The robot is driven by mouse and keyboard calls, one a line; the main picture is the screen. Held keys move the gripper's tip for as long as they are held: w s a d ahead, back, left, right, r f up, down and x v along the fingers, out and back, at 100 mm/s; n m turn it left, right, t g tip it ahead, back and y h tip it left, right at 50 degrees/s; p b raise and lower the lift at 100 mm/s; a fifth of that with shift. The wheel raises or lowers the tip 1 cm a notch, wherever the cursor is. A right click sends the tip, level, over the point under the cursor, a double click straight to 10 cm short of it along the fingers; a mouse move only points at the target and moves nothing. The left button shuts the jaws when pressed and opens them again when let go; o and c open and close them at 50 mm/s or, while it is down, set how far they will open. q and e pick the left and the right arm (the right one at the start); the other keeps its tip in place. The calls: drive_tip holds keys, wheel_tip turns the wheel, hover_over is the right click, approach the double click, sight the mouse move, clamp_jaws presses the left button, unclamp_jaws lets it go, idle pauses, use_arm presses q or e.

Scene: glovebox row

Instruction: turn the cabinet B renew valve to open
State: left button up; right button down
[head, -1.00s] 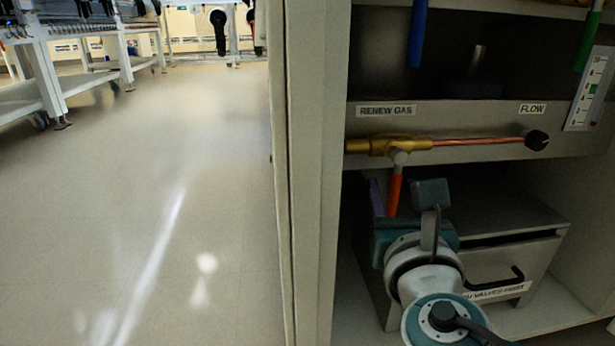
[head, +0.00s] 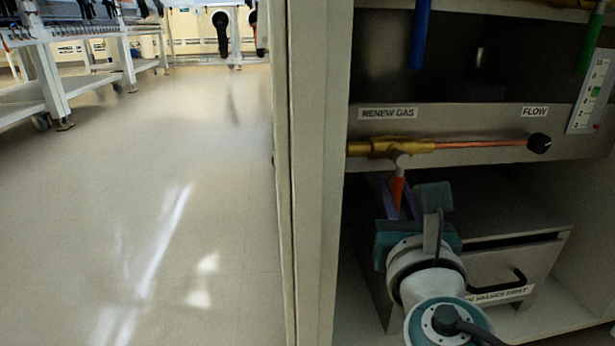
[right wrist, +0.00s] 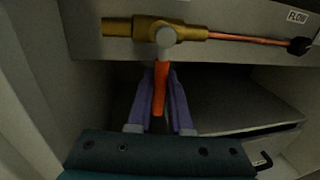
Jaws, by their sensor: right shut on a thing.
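The renew valve is a brass body (head: 385,148) on the horizontal pipe under the "RENEW GAS" label (head: 388,113). Its orange handle (head: 397,187) hangs straight down from a grey hub, across the pipe. My right gripper (head: 398,202) comes up from below, its purple fingers on either side of the handle. The right wrist view shows the handle (right wrist: 160,80) between the two fingers, and the gripper (right wrist: 160,100) is shut on it. The handle's lower end is partly hidden by the gripper in the head view. My left gripper is not in view.
A copper pipe runs right to a black knob (head: 539,143) under the "FLOW" label. A metal drawer box (head: 510,265) stands close behind and right of my gripper. The cabinet's side post (head: 312,180) is close on the left. Open floor (head: 140,220) lies beyond it.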

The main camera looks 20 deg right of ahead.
drive_tip(key=shift+d, duration=0.1)
idle(0.9)
drive_tip(key=shift+s+d+r+n+t+p, duration=0.15)
drive_tip(key=shift+d+n+p, duration=0.25)
drive_tip(key=shift+n, duration=0.8)
drive_tip(key=shift+s+d+r+n+t+p, duration=0.15)
drive_tip(key=shift+d+n+t+p, duration=0.25)
drive_tip(key=shift+n, duration=0.8)
drive_tip(key=shift+d+r+n+t+p, duration=0.2)
drive_tip(key=shift+d+n, duration=0.3)
drive_tip(key=shift+n, duration=0.7)
drive_tip(key=c, duration=0.8)
unclamp_jaws()
drive_tip(key=shift+c, duration=0.2)
